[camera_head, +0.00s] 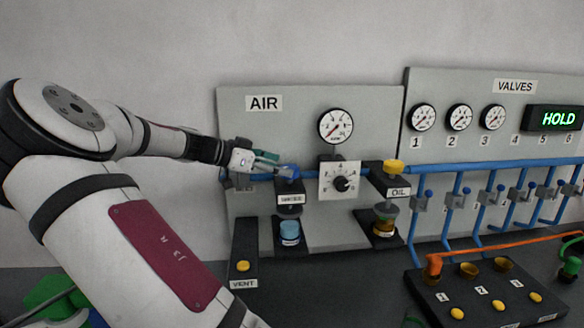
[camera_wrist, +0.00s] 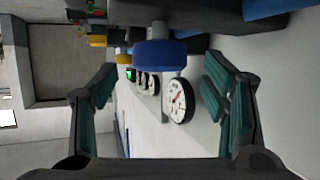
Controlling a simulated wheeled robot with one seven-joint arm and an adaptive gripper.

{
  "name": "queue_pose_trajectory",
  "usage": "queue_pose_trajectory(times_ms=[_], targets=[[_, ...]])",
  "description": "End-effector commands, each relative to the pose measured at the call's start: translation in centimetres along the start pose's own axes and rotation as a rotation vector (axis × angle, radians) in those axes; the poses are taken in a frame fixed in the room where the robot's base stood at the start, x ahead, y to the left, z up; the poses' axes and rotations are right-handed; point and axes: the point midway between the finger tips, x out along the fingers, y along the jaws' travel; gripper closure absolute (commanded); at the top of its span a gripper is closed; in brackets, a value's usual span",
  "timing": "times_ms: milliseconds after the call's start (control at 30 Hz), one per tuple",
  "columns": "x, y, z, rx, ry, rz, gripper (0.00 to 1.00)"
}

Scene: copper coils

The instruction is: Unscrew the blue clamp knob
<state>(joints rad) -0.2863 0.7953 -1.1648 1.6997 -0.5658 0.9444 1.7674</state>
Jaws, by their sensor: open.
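The blue clamp knob (camera_head: 290,172) sits on top of a dark labelled unit on the AIR panel in the head view. In the wrist view the blue knob (camera_wrist: 166,53) is seen sideways on a grey stem, above the middle of the picture. My gripper (camera_head: 270,162) is at the knob's left side in the head view. In the wrist view my gripper (camera_wrist: 160,88) has its teal-padded fingers spread wide, with nothing held. The knob appears between the finger lines but beyond the tips. I cannot tell whether a finger touches it.
A round gauge (camera_head: 335,126) and a selector dial (camera_head: 340,182) are right of the knob. A yellow knob (camera_head: 393,167) tops the OIL unit. A blue cup (camera_head: 290,232) stands below the knob. A yellow VENT button (camera_head: 243,266) and a blue pipe (camera_head: 450,166) are nearby.

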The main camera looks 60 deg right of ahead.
Motion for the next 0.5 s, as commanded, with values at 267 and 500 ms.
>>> queue_pose_trajectory(times_ms=[267,500], targets=[[3.5,0.1,0.0,-0.001,-0.001,0.001,0.32],[4.0,0.0,0.1,0.000,-0.001,0.000,0.32]])
